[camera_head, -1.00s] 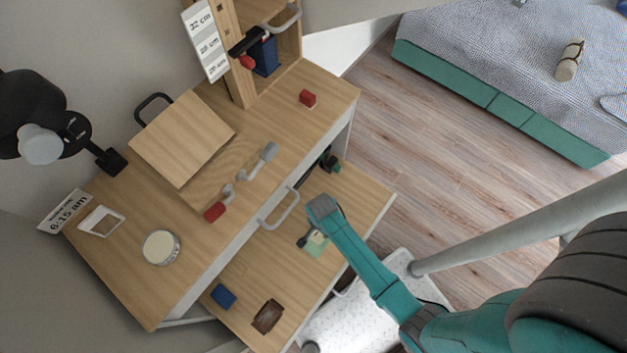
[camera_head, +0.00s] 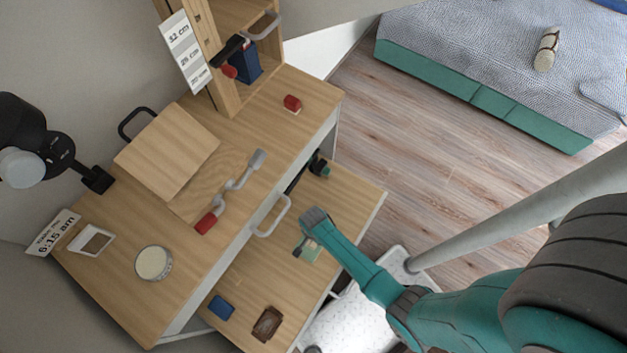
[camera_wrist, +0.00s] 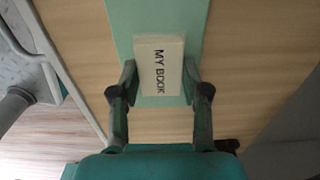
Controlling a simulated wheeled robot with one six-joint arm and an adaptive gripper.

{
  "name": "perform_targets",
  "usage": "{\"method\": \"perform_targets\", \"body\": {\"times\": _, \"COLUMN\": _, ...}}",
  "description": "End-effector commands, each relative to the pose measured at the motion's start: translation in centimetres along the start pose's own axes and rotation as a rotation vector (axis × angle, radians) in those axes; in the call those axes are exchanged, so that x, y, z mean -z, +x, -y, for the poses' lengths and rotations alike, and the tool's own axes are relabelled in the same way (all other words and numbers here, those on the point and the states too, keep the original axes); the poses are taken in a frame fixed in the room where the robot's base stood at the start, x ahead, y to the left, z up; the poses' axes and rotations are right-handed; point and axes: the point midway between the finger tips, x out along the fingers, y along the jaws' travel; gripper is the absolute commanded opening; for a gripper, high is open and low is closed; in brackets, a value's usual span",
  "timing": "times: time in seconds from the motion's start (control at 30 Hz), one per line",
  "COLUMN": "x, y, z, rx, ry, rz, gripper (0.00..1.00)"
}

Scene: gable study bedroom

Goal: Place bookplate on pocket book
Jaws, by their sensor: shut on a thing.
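The bookplate is a small cream block lettered "MY BOOK" (camera_wrist: 161,65). My gripper (camera_wrist: 160,82) is shut on it, one finger at each side, in the wrist view. Behind it lies a flat pale green piece, seemingly the pocket book (camera_wrist: 124,22), reaching past the top of that view. The bookplate is over this green surface; I cannot tell whether they touch. In the head view, my gripper (camera_head: 305,244) is over the pulled-out lower surface, with the green book (camera_head: 312,256) partly hidden beneath it.
A blue item (camera_head: 221,307) and a brown tray-like item (camera_head: 267,324) lie on the same lower surface (camera_head: 245,290). A dark green-and-black object (camera_head: 319,166) is at its far end. The desktop above holds a round tin (camera_head: 153,263) and a wooden stand (camera_head: 168,152).

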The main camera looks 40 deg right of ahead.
Motion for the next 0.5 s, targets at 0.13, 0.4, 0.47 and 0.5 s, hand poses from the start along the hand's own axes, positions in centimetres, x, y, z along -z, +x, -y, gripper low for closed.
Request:
{"method": "perform_targets", "body": {"times": 0.13, "x": -0.01, "y": 0.26, "z": -0.04, "rx": -0.001, "ry": 0.0, "rz": 0.0, "gripper": 0.53}}
{"method": "perform_targets", "body": {"times": 0.4, "x": -0.01, "y": 0.23, "z": -0.04, "rx": -0.001, "ry": 0.0, "rz": 0.0, "gripper": 0.71}}
{"method": "perform_targets", "body": {"times": 0.47, "x": -0.01, "y": 0.23, "z": -0.03, "rx": -0.001, "ry": 0.0, "rz": 0.0, "gripper": 0.71}}
{"method": "perform_targets", "body": {"times": 0.5, "x": -0.01, "y": 0.2, "z": -0.03, "rx": -0.001, "ry": 0.0, "rz": 0.0, "gripper": 0.71}}
